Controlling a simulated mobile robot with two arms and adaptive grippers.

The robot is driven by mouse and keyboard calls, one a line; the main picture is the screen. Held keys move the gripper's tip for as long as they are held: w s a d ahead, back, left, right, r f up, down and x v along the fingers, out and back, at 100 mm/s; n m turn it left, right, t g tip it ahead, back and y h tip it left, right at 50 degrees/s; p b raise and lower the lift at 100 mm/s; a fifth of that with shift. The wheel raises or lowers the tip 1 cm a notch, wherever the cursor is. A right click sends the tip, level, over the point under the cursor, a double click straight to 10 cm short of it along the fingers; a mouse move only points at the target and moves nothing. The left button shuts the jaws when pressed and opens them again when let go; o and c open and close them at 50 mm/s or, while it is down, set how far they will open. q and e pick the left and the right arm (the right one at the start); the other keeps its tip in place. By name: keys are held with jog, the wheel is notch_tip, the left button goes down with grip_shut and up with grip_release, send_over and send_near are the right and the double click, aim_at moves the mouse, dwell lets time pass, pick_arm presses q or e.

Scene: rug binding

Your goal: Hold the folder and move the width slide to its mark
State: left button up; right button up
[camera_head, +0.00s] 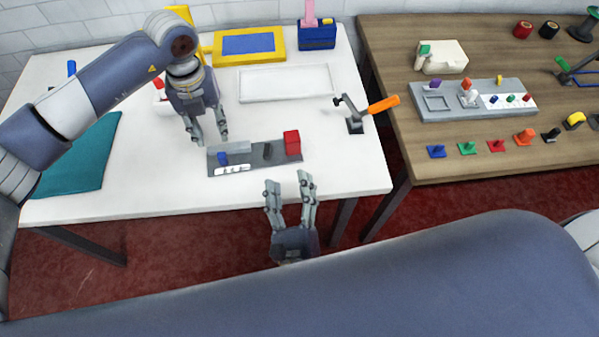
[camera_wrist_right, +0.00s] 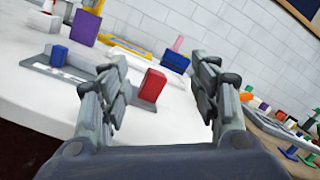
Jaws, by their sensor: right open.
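The folder (camera_head: 262,167) is a dark grey plate near the front edge of the white table. It carries a grey bar, a small blue block (camera_head: 222,158), a white marked strip (camera_head: 232,169) and a red block (camera_head: 292,142) at its right end. I cannot tell for certain which part is the width slide. My left gripper (camera_head: 208,142) is open just above the folder's left end, apparently empty. My right gripper (camera_head: 289,183) is open and empty, in front of the table edge below the red block. In the right wrist view the red block (camera_wrist_right: 152,86) shows between the fingers, farther off.
A white outlined tray (camera_head: 287,70), a yellow-framed blue pad (camera_head: 262,35) and a blue box (camera_head: 317,38) lie behind. An orange-handled lever (camera_head: 383,104) stands at right. A teal cloth (camera_head: 80,160) lies left. A wooden table (camera_head: 390,60) holds a grey board and coloured pieces.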

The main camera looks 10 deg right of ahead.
aim_at(294, 144)
jog(key=w+d+f+m, duration=0.1)
jog(key=w+d+f+m+g+y, duration=0.1)
jog(key=w+m, duration=0.1)
jog(key=w+d+f+m, duration=0.1)
jog(key=m, duration=0.1)
jog(key=shift+w+d+f+g, duration=0.25)
jog(key=shift+w+d+g, duration=0.05)
jog(key=shift+w, duration=0.05)
jog(key=w, duration=1)
jog(key=shift+w+d+f, duration=0.1)
jog(key=shift+w+d, duration=0.1)
jog(key=shift+w, duration=0.2)
